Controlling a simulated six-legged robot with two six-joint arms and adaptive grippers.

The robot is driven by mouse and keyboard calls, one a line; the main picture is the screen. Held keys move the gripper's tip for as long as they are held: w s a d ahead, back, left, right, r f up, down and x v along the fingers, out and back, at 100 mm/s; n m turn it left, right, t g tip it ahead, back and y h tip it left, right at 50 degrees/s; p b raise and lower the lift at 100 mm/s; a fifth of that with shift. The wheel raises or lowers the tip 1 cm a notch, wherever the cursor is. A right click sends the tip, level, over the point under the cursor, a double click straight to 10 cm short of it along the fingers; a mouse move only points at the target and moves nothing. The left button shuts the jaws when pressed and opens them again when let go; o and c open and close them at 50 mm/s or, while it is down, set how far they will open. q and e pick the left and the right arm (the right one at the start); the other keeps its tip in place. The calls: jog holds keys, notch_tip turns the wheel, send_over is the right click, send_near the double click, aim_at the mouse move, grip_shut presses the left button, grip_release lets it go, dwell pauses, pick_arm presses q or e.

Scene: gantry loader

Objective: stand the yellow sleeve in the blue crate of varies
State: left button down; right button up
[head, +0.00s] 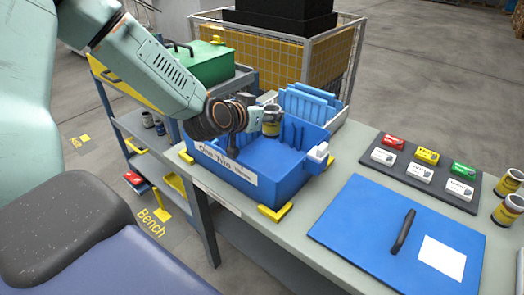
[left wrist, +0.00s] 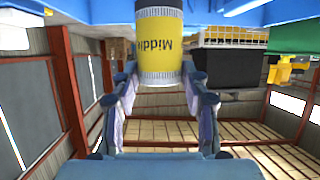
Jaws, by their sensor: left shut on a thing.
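The yellow sleeve (head: 272,121) is a short cylinder with a yellow band and pale ends. My left gripper (head: 254,115) is shut on it and holds it upright over the blue crate. In the left wrist view the sleeve (left wrist: 160,50) sits between the two fingers (left wrist: 160,84), with part of the word "Middle" on its band, upside down. The blue crate (head: 288,187) stands open on the bench with a white label on its front. I cannot tell how far the sleeve is above the crate floor. My right gripper is not shown.
A blue lid (head: 370,235) with a black handle lies right of the crate. A dark mat (head: 400,158) holds several small coloured boxes. More yellow-banded cylinders (head: 508,210) stand at the right edge. Yellow corner stops (head: 275,212) edge the crate. A green case (head: 205,65) sits behind left.

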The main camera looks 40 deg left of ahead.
pick_arm(q)
notch_tip(320, 180, down, 9)
jog(key=b, duration=0.3)
jog(key=shift+r, duration=0.15)
jog(key=shift+s+f+b, duration=0.1)
jog(key=shift+f+b, duration=0.25)
jog(key=shift+f, duration=0.25)
jog(key=c, duration=1)
grip_release()
jog(key=o, duration=0.3)
jog(key=shift+s, duration=0.2)
